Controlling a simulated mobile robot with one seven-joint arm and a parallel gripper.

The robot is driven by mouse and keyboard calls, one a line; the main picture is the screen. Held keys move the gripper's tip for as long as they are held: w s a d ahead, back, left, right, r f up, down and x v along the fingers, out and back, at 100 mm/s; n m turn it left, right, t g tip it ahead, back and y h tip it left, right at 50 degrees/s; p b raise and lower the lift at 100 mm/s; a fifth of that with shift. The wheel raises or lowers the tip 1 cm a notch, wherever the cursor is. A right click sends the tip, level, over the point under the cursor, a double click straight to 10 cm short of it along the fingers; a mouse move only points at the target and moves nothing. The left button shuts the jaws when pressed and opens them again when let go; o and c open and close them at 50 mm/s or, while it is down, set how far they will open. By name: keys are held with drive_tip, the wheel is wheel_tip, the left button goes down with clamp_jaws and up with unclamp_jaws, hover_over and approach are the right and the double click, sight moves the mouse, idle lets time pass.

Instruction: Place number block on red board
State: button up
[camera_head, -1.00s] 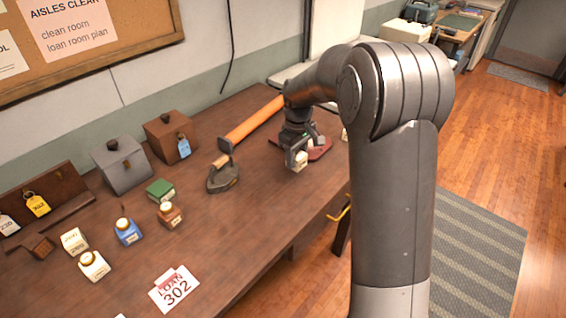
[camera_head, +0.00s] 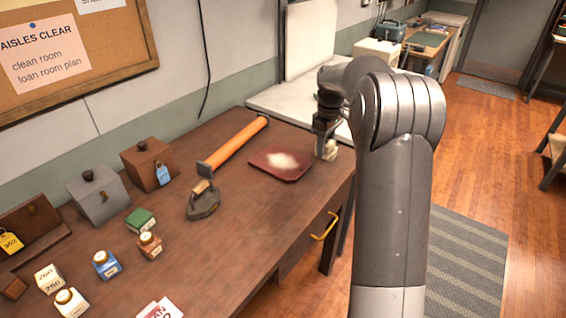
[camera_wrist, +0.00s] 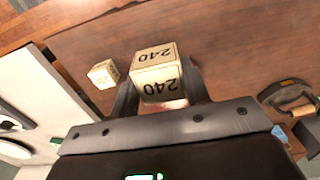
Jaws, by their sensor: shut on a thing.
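My gripper (camera_wrist: 160,92) is shut on a cream number block (camera_wrist: 158,78) marked 240, with a finger on each side. In the head view my gripper (camera_head: 325,138) is over the table's far right end, to the right of the red board (camera_head: 268,174). The board lies flat and has a pale, whitish patch in its middle. A second cream block (camera_wrist: 103,74) sits apart on the table, left of the held one in the wrist view. Cream block surfaces (camera_head: 328,153) show at my gripper in the head view; I cannot tell which block they belong to.
An orange-handled hammer (camera_head: 238,143) and a flat iron (camera_head: 203,203) lie left of the board. Two lidded boxes (camera_head: 148,163), small bottles (camera_head: 106,264) and another number block (camera_head: 49,279) stand farther left. A white surface (camera_head: 290,98) adjoins the table's far end.

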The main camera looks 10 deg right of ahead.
drive_tip(key=w+a+f, duration=0.2)
drive_tip(key=a, duration=0.1)
drive_tip(key=w+a+f, duration=0.2)
drive_tip(key=a, duration=0.1)
drive_tip(key=w+a+f, duration=0.2)
drive_tip(key=a+f, duration=0.1)
drive_tip(key=shift+a, duration=0.25)
drive_tip(key=shift+f, duration=2)
drive_tip(key=o, duration=1)
drive_tip(key=shift+f, duration=0.1)
drive_tip(key=shift+c, duration=0.2)
